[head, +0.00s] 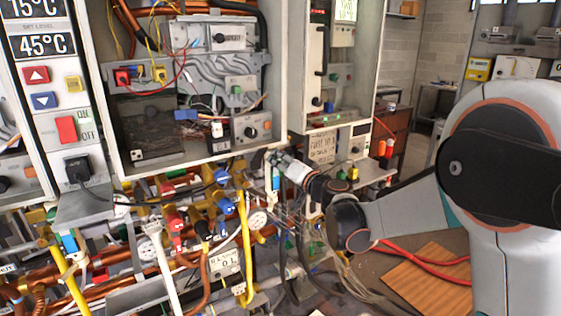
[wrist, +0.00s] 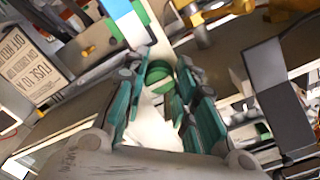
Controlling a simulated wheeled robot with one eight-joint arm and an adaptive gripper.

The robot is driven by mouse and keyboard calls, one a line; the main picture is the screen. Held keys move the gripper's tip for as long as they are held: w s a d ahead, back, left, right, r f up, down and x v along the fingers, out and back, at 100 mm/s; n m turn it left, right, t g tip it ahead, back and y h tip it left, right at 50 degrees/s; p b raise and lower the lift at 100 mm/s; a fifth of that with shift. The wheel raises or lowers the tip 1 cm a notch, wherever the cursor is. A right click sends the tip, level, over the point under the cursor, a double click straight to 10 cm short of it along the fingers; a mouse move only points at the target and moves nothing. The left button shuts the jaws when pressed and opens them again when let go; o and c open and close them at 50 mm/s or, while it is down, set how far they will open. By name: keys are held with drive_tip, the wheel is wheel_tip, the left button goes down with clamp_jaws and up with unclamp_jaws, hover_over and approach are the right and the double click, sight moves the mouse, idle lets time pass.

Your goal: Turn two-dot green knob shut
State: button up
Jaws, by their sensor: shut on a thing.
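A round green knob (wrist: 158,76) sits between the two teal fingers of my gripper (wrist: 164,66) in the wrist view. The fingers are shut on it, one on each side. No dots can be made out on the knob, so I cannot tell its marking or how far it is turned. In the head view my gripper (head: 276,163) reaches in from the right to just below the front edge of the open heater cabinet. The knob is hidden behind the gripper there.
Coloured valves and pipes, including a red valve (head: 172,216) and a yellow pipe (head: 244,245), crowd the space left of my gripper. The open cabinet (head: 200,162) stands above. A lettered sign (wrist: 31,67) is at the wrist view's left. A wooden board (head: 432,280) lies lower right.

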idle(0.4)
drive_tip(key=o, duration=1.1)
drive_tip(key=shift+c, duration=0.2)
drive_tip(key=shift+s+d, duration=0.1)
drive_tip(key=v, duration=1.1)
drive_tip(key=shift+s+d, duration=0.25)
drive_tip(key=shift+s, duration=0.05)
